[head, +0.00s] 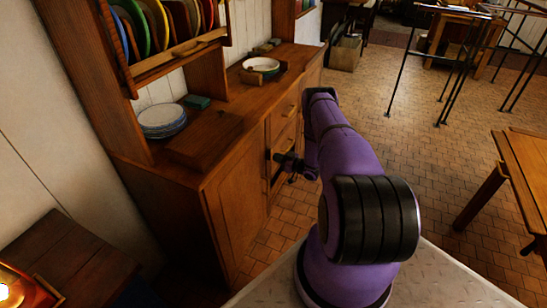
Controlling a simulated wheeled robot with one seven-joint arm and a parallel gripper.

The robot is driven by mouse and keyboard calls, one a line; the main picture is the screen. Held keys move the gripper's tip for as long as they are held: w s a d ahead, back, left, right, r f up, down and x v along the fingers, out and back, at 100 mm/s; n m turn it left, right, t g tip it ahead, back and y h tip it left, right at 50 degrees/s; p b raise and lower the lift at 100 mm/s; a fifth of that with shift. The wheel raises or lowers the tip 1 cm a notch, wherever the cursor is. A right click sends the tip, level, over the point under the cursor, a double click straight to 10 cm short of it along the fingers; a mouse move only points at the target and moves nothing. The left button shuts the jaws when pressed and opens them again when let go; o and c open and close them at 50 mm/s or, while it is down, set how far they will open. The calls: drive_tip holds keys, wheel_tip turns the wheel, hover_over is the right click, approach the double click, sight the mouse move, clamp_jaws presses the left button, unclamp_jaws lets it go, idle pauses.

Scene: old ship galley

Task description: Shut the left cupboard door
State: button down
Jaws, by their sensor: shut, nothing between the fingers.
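The left cupboard door (237,205) is a brown wooden panel at the near end of the dresser. It looks about flush with the dresser front, but I cannot tell whether a small gap is left. My gripper (277,157) is shut and empty. It is at the dresser front, near the door's far edge and the drawers, with its fingers pointing left. I cannot tell whether it touches the wood.
The wooden dresser (180,195) holds stacked plates (162,120), a bowl (261,65) and a rack of coloured plates. A small table (70,262) stands at the near left, another table (525,160) at right. The tiled floor between is clear.

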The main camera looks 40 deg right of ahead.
drive_tip(key=v, duration=0.7)
drive_tip(key=shift+s+d, duration=0.25)
drive_tip(key=shift+d, duration=0.2)
